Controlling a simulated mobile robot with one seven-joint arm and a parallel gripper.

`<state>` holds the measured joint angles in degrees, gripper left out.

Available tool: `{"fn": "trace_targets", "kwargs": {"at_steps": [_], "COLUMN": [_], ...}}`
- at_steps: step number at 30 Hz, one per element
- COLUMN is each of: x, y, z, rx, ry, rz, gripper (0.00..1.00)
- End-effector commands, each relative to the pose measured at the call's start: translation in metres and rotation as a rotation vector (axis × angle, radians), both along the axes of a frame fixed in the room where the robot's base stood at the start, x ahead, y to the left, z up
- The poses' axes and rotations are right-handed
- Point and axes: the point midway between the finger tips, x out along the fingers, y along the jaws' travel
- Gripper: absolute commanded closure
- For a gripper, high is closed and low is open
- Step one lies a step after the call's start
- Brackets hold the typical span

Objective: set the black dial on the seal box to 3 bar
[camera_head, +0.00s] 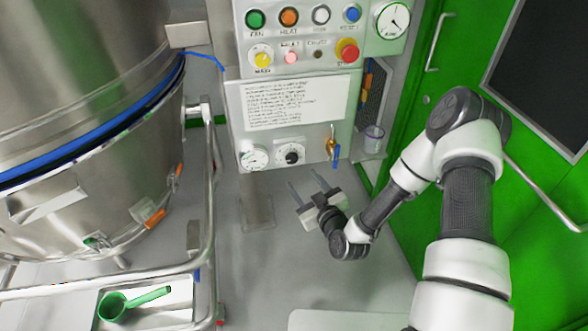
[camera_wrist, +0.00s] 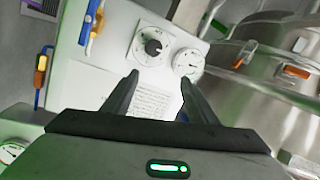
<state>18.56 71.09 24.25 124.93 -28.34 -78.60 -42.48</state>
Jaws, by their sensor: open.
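The black dial (camera_head: 291,154) is on the front of the grey seal box (camera_head: 273,165), low on the control column, with a white scale around it. A round white gauge (camera_head: 255,158) is just left of it. In the wrist view the dial (camera_wrist: 153,47) and the gauge (camera_wrist: 187,62) show beyond the fingertips. The dial's setting is too small to read. My gripper (camera_head: 305,183) is open and empty, in front of and below the seal box in the head view, apart from the dial. Its fingers (camera_wrist: 158,88) frame a printed label in the wrist view.
A brass valve with a blue handle (camera_head: 333,145) is right of the dial. Buttons and lamps (camera_head: 303,17) are above the printed placard (camera_head: 296,102). A steel vessel (camera_head: 85,130) and rail (camera_head: 208,190) stand left; a green scoop (camera_head: 133,301) lies on a tray. A green door (camera_head: 450,60) is right.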

Motion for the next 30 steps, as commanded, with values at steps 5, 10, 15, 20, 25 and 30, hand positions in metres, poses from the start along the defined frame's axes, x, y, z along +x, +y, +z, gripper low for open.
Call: {"fn": "trace_targets", "kwargs": {"at_steps": [5,10,15,20,25,30], "x": [-0.024,-0.034,-0.022,0.007,0.044,0.079], "y": [0.000,-0.005,-0.003,0.005,0.016,0.026], "z": [-0.045,-0.053,-0.053,-0.053,-0.054,-0.054], "rx": [0.124,0.166,0.170,0.171,0.171,0.171], "ry": [-0.092,-0.137,-0.148,-0.149,-0.147,-0.145], "rz": [-0.116,-0.183,-0.193,-0.193,-0.192,-0.193], "gripper": [0.47,0.47,0.47,0.47,0.47,0.47]}}
